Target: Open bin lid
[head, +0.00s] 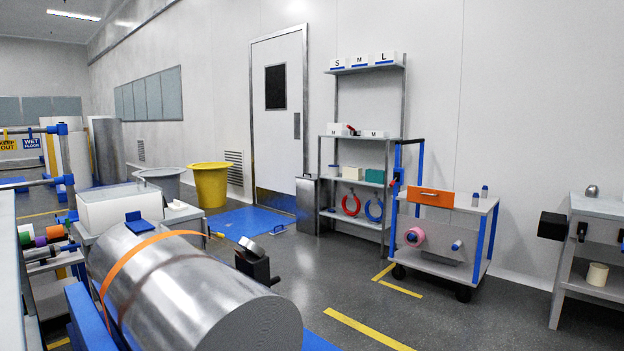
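A yellow bin (211,187) stands on the floor at the back, left of the white door. A grey bin (159,181) stands just to its left, partly hidden by nearer things. Both have wide round rims and look open-topped; I cannot make out a separate lid on either. Neither of my grippers can be made out in the head view.
A large metal cylinder with an orange strap (185,285) fills the near left. A white cart with blue posts (440,235) stands centre right, near the shelf rack (355,182). A grey bench (590,265) is at far right. Grey floor between is mostly clear.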

